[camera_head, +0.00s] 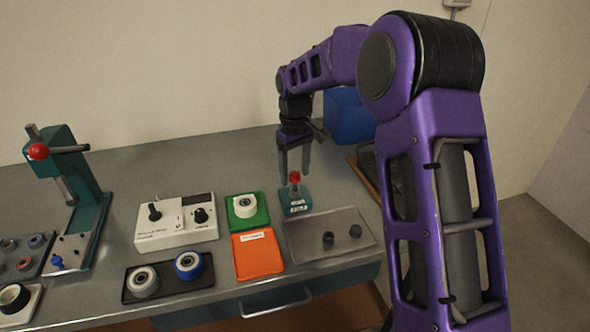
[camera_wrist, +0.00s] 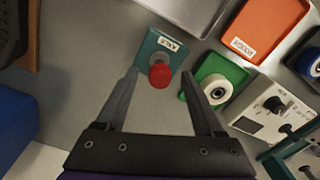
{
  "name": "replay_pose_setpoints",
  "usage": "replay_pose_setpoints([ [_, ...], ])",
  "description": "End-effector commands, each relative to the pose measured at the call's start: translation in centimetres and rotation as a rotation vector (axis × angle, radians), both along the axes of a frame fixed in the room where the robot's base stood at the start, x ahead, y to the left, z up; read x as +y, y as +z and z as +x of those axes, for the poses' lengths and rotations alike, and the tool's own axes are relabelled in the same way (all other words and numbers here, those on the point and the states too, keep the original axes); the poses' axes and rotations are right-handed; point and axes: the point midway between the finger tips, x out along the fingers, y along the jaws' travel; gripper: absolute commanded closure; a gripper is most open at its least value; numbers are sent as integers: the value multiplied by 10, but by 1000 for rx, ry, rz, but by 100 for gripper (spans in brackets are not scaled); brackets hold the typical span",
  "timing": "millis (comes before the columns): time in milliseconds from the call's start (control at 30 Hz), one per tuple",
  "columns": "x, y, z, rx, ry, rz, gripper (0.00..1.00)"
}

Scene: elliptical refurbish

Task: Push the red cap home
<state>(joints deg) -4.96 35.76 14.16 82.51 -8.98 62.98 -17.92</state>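The red cap (camera_head: 295,177) is a rounded knob on top of a small teal block (camera_head: 297,203). In the wrist view the red cap (camera_wrist: 159,76) stands on a short grey stem, and the teal block (camera_wrist: 150,51) carries a white label that seems to read AXLE. My gripper (camera_head: 294,163) is open and points down above the block. In the wrist view the tips of my gripper (camera_wrist: 160,74) lie to either side of the cap in the picture, with nothing held between them. How far the cap sits down on its stem cannot be told.
A green tray (camera_head: 262,218) with a white wheel and an orange tray (camera_head: 258,270) lie left of the block. A grey tray (camera_head: 300,258) with two dark pieces is in front. A white tester (camera_head: 177,235) and a teal press (camera_head: 95,190) with a red lever knob stand farther left.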

Motion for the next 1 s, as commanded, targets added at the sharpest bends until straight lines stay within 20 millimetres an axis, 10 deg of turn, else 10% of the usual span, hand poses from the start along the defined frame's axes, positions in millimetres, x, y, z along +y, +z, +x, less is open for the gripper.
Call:
replay_pose_setpoints([
  [367, 0, 9, 0, -2, 0, 0, 31],
  [1000, 0, 148, 1, -3, 0, 1, 31],
])
